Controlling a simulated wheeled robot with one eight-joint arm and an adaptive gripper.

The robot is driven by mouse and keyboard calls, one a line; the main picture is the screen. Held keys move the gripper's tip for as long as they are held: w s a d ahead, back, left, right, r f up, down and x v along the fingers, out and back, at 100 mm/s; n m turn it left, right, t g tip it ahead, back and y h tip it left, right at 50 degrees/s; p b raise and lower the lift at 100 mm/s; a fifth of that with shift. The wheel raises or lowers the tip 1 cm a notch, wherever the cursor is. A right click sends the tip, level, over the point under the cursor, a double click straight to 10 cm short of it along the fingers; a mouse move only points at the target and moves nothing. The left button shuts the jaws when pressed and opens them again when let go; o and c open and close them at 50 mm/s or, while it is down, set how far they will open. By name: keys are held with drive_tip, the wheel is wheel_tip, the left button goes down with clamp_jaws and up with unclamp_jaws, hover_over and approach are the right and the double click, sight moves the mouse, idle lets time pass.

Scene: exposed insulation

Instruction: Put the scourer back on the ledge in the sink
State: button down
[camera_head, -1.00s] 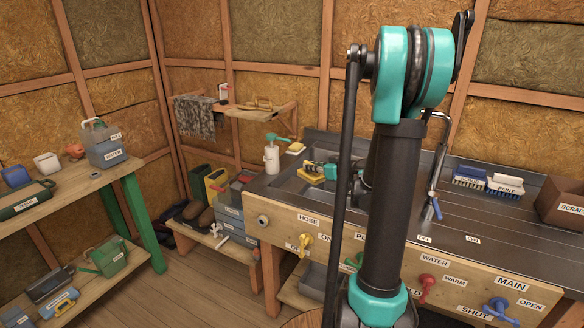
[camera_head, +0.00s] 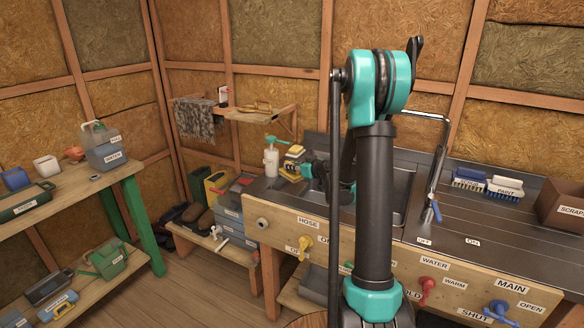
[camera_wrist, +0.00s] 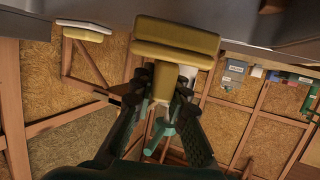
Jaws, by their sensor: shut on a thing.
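The scourer (camera_wrist: 176,42) is a dull yellow block with a narrow grip part. In the wrist view my gripper (camera_wrist: 162,88) is shut on that grip part, a finger on each side. In the head view the yellow scourer (camera_head: 291,169) shows at the back left of the sink (camera_head: 383,185), near the back ledge, with my gripper (camera_head: 301,168) to its right. Whether it touches the ledge, I cannot tell. My arm hides part of the sink.
A white bottle with a teal pump (camera_head: 271,160) stands close left of the scourer. A yellow-and-white block (camera_wrist: 85,29) shows beside the scourer in the wrist view. The tap (camera_head: 441,150) stands right of my arm. Brushes (camera_head: 487,183) lie on the right drainer.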

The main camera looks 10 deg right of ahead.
drive_tip(key=shift+f, duration=0.55)
drive_tip(key=c, duration=1.5)
unclamp_jaws()
